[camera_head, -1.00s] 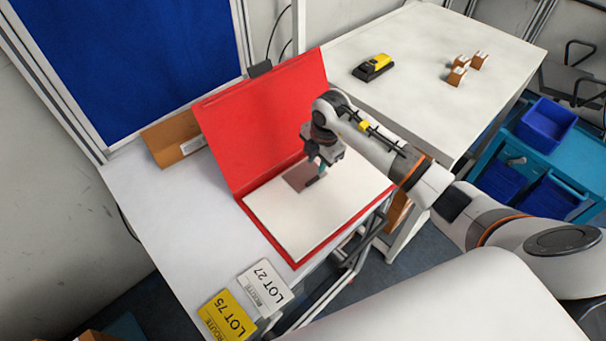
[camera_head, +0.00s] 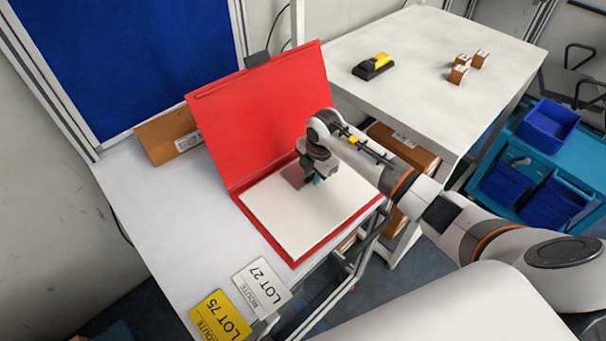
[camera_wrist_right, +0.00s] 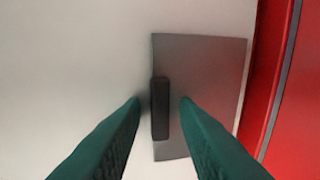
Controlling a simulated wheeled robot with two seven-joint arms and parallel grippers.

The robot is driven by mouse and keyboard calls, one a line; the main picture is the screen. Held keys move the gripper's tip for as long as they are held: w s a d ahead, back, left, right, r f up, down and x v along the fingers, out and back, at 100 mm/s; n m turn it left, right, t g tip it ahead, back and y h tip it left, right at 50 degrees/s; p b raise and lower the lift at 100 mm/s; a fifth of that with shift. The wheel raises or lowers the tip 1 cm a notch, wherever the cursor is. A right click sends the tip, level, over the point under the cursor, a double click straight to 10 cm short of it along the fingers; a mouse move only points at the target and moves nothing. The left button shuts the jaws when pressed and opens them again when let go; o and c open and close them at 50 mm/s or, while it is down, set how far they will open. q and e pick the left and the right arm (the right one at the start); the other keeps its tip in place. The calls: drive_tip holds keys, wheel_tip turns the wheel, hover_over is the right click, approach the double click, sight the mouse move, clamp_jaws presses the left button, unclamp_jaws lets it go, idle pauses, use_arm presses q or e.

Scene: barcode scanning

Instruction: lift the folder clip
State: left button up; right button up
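A red folder (camera_head: 262,116) stands open on the white table, with its red cover raised at the back. White paper (camera_head: 300,222) lies in it. In the right wrist view the folder clip (camera_wrist_right: 160,108) is a dark upright bar on a grey square plate (camera_wrist_right: 212,85) that lies on the paper. My right gripper (camera_head: 314,180) is low over the paper. Its green fingers (camera_wrist_right: 160,101) are open, one on each side of the bar, with a gap to the right finger. In the head view the gripper hides the bar. My left gripper is out of view.
White and yellow lot cards (camera_head: 262,286) (camera_head: 220,318) lie at the table's front. A brown box (camera_head: 168,137) is behind the folder. The table (camera_head: 405,110) at right holds a yellow-black device (camera_head: 373,66) and several small boxes (camera_head: 459,74).

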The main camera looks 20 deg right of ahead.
drive_tip(key=shift+s+a+f, duration=0.15)
drive_tip(key=shift+s+f, duration=0.4)
drive_tip(key=shift+f, duration=0.2)
drive_tip(key=c, duration=0.6)
drive_tip(key=shift+o, duration=0.2)
drive_tip(key=shift+r, duration=0.1)
drive_tip(key=shift+w+a+r+g+p, duration=0.1)
drive_tip(key=shift+w+r+g+p, duration=0.15)
drive_tip(key=shift+w+g+p, duration=0.05)
clamp_jaws()
drive_tip(key=shift+w+r+g+p, duration=0.3)
drive_tip(key=shift+w+r+p, duration=0.05)
drive_tip(key=shift+r+p, duration=0.1)
drive_tip(key=shift+w+r, duration=0.1)
drive_tip(key=shift+w, duration=0.1)
